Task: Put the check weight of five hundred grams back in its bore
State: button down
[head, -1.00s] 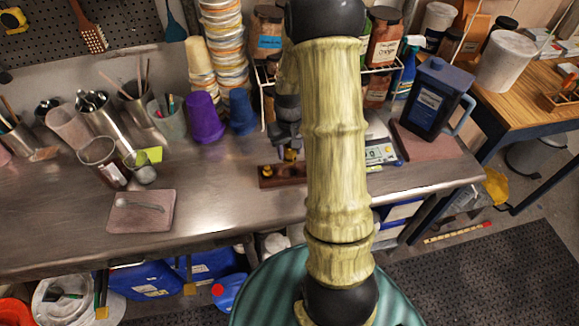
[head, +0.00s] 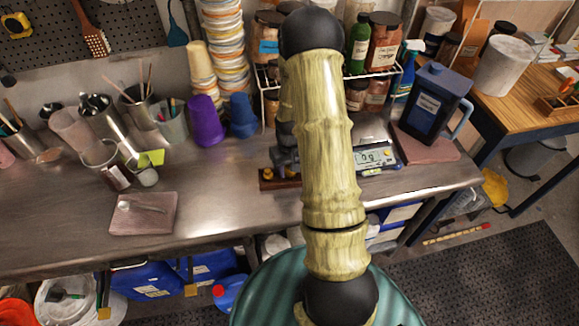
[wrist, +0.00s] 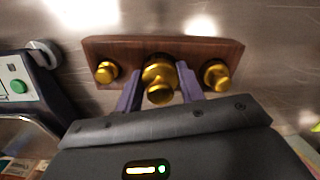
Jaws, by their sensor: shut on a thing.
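The brass check weight (wrist: 159,72) is between the two fingers of my gripper (wrist: 160,90) in the wrist view, with its round knob towards the camera. My gripper is shut on it. The dark wooden block (wrist: 127,46) lies behind it, and the held weight is over the block's middle. I cannot tell whether its foot is inside a bore. Smaller brass weights stand in the block on the left (wrist: 106,72) and right (wrist: 216,75). In the head view, the block (head: 267,184) shows its left end, and my arm hides the rest.
A digital scale (head: 372,157) stands right of the block, partly behind my arm. A dark blue jug (head: 432,104) stands further right. A wire rack (head: 385,71) with jars is behind. The steel bench (head: 225,185) is clear left of the block.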

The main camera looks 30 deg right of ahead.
jog(key=shift+f, duration=0.2)
jog(key=shift+b, duration=0.3)
jog(key=shift+s+a+f, duration=0.1)
jog(key=shift+f, duration=0.05)
jog(key=shift+s+f, duration=0.25)
jog(key=c, duration=0.9)
grip_release()
jog(key=shift+f+b, duration=0.1)
jog(key=shift+b, duration=0.2)
jog(key=shift+c, duration=0.2)
jog(key=shift+o, duration=0.3)
jog(key=shift+r+p, duration=0.5)
jog(key=shift+r, duration=0.05)
jog(key=shift+w+r, duration=0.2)
jog(key=shift+w, duration=0.05)
notch_tip(320, 180, up, 12)
jog(key=shift+w+b, duration=0.15)
jog(key=shift+b, duration=1.05)
